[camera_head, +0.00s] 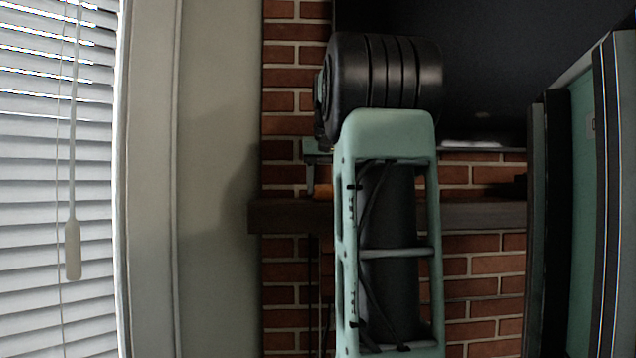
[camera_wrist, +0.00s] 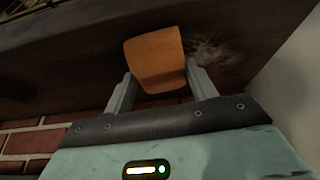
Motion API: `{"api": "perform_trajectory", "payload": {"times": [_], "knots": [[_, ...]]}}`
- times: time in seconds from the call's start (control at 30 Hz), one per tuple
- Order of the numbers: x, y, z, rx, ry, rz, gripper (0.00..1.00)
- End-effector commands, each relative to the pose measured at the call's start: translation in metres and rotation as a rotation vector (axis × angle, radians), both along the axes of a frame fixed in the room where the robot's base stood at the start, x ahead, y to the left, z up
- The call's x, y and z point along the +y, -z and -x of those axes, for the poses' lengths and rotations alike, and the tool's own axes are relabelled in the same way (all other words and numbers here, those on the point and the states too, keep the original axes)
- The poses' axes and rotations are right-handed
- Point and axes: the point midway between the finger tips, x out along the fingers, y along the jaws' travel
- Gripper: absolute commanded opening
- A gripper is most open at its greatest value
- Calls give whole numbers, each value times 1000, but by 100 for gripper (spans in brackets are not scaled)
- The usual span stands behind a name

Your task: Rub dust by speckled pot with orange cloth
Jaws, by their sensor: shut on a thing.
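My gripper (camera_wrist: 160,82) is shut on the orange cloth (camera_wrist: 155,52), which stands out between the two grey fingers in the wrist view. The cloth is against or just above the dark wooden mantel (camera_wrist: 70,62); I cannot tell whether it touches. A pale dust patch (camera_wrist: 208,50) lies on the wood just right of the cloth, close to its edge. In the head view my arm hides most of the gripper, and a small bit of the orange cloth (camera_head: 323,190) shows at the mantel's left part. The speckled pot is not seen in either view.
A red brick wall (camera_head: 485,300) surrounds the mantel, also seen in the head view (camera_head: 480,215). A pale wall (camera_head: 215,200) is close on the left, with a window blind (camera_head: 55,180) beyond. A dark panel (camera_head: 480,70) fills the upper right.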

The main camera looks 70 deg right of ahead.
Motion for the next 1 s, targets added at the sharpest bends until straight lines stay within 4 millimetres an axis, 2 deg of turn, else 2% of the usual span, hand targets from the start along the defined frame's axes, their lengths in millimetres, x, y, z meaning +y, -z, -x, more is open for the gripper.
{"api": "perform_trajectory", "payload": {"times": [0.13, 0.37, 0.8, 1.0], "knots": [[-5, -2, 10, -2, 1, 1, 38], [-5, 1, 10, -2, -1, 2, 38], [9, 6, -18, 0, -6, -2, 38], [13, 7, -24, 1, -6, -5, 38]]}}
